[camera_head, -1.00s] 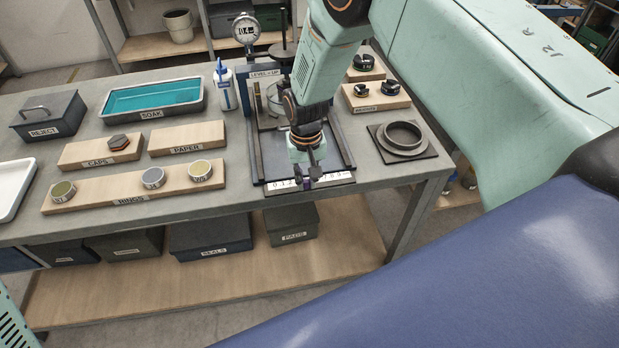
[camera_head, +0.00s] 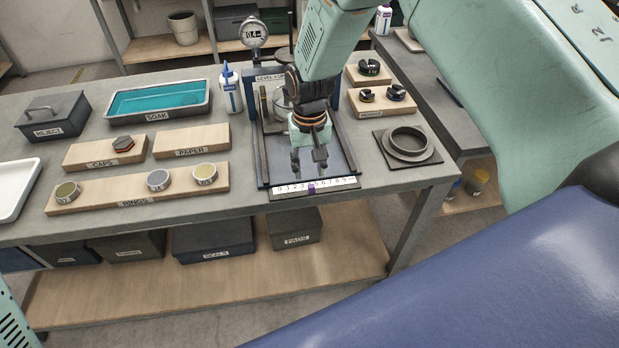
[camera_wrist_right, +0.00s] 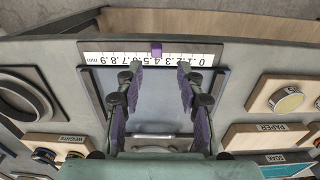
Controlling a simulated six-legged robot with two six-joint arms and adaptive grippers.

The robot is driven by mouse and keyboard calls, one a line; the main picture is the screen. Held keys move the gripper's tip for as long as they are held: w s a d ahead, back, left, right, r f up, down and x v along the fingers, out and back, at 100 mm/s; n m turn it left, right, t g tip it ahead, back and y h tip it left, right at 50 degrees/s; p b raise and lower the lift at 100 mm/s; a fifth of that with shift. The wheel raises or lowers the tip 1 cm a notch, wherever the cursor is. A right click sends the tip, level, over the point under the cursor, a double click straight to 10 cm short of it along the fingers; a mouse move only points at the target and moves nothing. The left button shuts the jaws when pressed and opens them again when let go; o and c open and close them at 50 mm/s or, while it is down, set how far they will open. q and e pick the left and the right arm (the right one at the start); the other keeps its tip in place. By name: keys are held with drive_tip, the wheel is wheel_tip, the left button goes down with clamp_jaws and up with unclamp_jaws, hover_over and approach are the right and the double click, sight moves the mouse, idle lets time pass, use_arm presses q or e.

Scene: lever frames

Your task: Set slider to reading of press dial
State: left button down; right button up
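The purple slider (camera_head: 312,188) sits on the white numbered scale (camera_head: 343,183) at the front of the press, roughly between 4 and 5. It also shows in the right wrist view (camera_wrist_right: 156,49), where the scale (camera_wrist_right: 120,57) is upside down. The round press dial (camera_head: 254,33) stands at the back left of the press; its reading is too blurred to tell for sure. My right gripper (camera_head: 308,168) is open and empty, behind the slider and apart from it. Its spread fingers with purple pads show in the wrist view (camera_wrist_right: 160,68). My left gripper is out of view.
The press frame (camera_head: 262,160) has side rails flanking the gripper. A weights board (camera_head: 383,101) and a dark ring on a plate (camera_head: 408,143) stand right. Paper (camera_head: 191,141) and rings boards (camera_head: 130,194) and a squeeze bottle (camera_head: 231,90) stand left.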

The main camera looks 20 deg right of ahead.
sight(310, 186)
wheel_tip(310, 186, up, 6)
drive_tip(key=shift+r, duration=0.1)
drive_tip(key=shift+s+d, duration=0.1)
drive_tip(key=shift+s, duration=0.05)
